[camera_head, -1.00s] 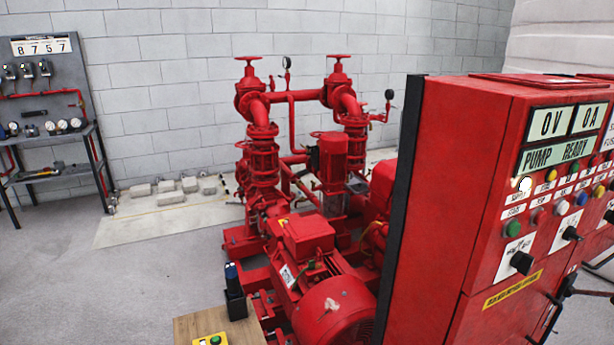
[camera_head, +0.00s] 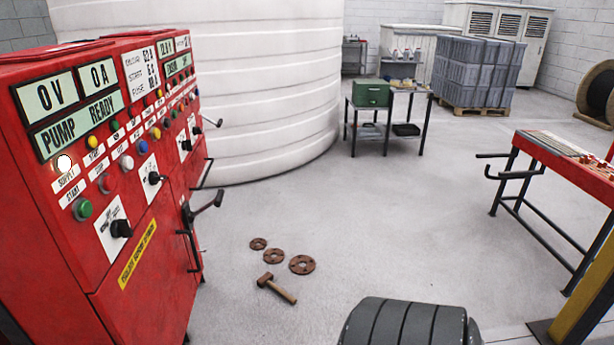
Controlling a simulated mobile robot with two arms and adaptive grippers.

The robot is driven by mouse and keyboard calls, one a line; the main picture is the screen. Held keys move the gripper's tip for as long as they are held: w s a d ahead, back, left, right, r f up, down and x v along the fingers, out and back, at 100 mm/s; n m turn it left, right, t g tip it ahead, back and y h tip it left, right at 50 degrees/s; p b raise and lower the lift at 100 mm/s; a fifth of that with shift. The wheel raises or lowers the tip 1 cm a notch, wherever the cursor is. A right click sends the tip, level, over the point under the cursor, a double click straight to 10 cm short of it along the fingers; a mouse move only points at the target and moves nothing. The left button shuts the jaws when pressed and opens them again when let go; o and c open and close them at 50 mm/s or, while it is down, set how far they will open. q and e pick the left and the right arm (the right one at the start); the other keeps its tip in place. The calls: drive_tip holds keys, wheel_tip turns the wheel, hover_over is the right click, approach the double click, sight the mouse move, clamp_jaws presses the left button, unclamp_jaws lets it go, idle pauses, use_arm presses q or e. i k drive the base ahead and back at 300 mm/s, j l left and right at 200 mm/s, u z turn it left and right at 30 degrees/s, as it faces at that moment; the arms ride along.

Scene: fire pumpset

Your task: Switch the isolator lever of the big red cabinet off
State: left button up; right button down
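The big red cabinet (camera_head: 60,262) fills the left side of the head view, its front panel seen at a slant. The panel carries lit displays reading 0V, 0A and PUMP READY, with coloured buttons and black rotary knobs (camera_head: 121,229). A black lever (camera_head: 205,207) sticks out to the right from the cabinet front, below the knobs. Another black lever (camera_head: 214,122) sticks out higher and farther back. I cannot tell for sure which one is the isolator lever. Neither gripper shows.
A hammer (camera_head: 277,289) and rusty flanges (camera_head: 302,264) lie on the floor right of the cabinet. A dark grey ribbed object (camera_head: 408,325) stands at the bottom edge. A red workbench (camera_head: 565,156) is at right, a white tank (camera_head: 245,90) behind.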

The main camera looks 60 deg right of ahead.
sight(217, 201)
drive_tip(key=z, duration=1.5)
